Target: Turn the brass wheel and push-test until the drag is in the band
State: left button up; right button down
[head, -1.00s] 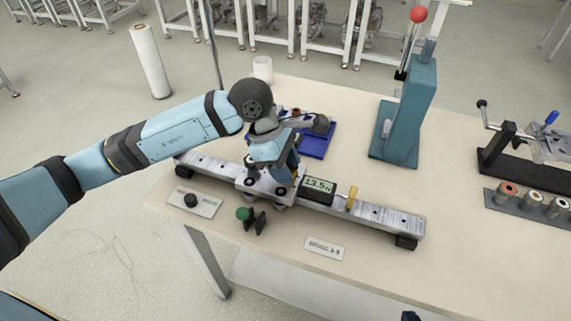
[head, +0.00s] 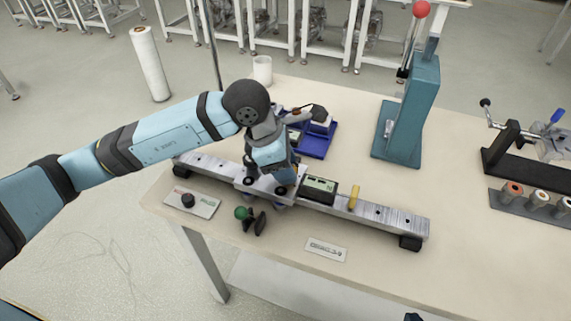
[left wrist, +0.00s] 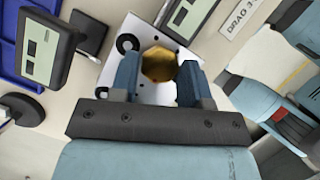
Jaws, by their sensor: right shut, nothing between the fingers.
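The carriage (head: 252,183) sits on a long metal rail (head: 385,214). My left gripper (left wrist: 159,85) points down over the carriage. In the left wrist view the brass wheel (left wrist: 158,65) lies between its fingers, which sit close against both sides. In the head view my wrist hides the wheel. The readout (head: 320,188) beside the carriage cannot be read. A "DRAG" label plate (head: 326,249) lies in front of the rail. The dark tip of my right gripper (head: 413,317) just shows at the bottom edge, shut and empty.
A blue tray (head: 318,146) lies behind the rail and a teal lever press (head: 408,115) stands to its right. The right front of the table is clear.

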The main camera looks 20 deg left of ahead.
pick_arm(q)
jog(key=o, duration=0.3)
pick_arm(e)
jog(key=shift+f, duration=0.25)
pick_arm(q)
jog(key=p+v, duration=0.1)
jog(key=v, duration=1.3)
pick_arm(e)
jog(key=shift+s+d+r, duration=0.1)
jog(key=shift+r, duration=0.05)
pick_arm(q)
jog(key=shift+f, duration=0.1)
